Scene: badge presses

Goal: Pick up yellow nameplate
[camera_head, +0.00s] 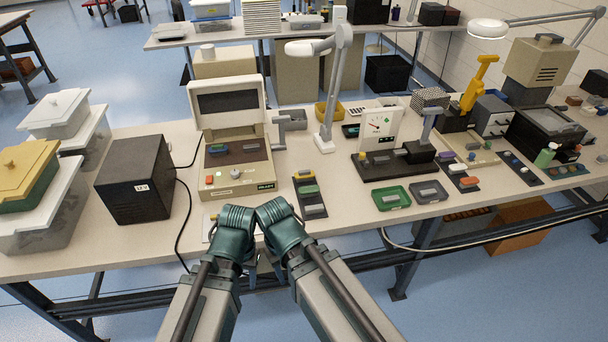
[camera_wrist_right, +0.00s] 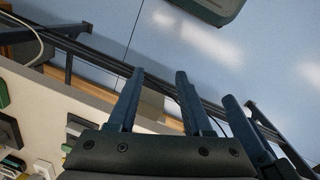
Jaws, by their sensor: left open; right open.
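A small yellow nameplate (camera_head: 303,174) lies at the far end of a dark strip tray (camera_head: 297,186) on the bench, beyond a green and a grey plate. My left gripper (camera_head: 252,272) points down at the bench's front edge, open, its fingers partly hidden by the wrists. My right gripper (camera_wrist_right: 160,90) is open and empty in the right wrist view, hanging in front of the bench edge close beside the left one. Both grippers are nearer to me than the strip tray and apart from the nameplate. I cannot make out the yellow nameplate in the right wrist view.
A beige press (camera_head: 233,180) stands behind my left gripper, with a black box (camera_head: 136,182) to its left. A green tray (camera_head: 382,203), a second strip tray (camera_head: 462,188) and a gauge stand (camera_head: 365,168) are to the right. A black cable hangs over the edge.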

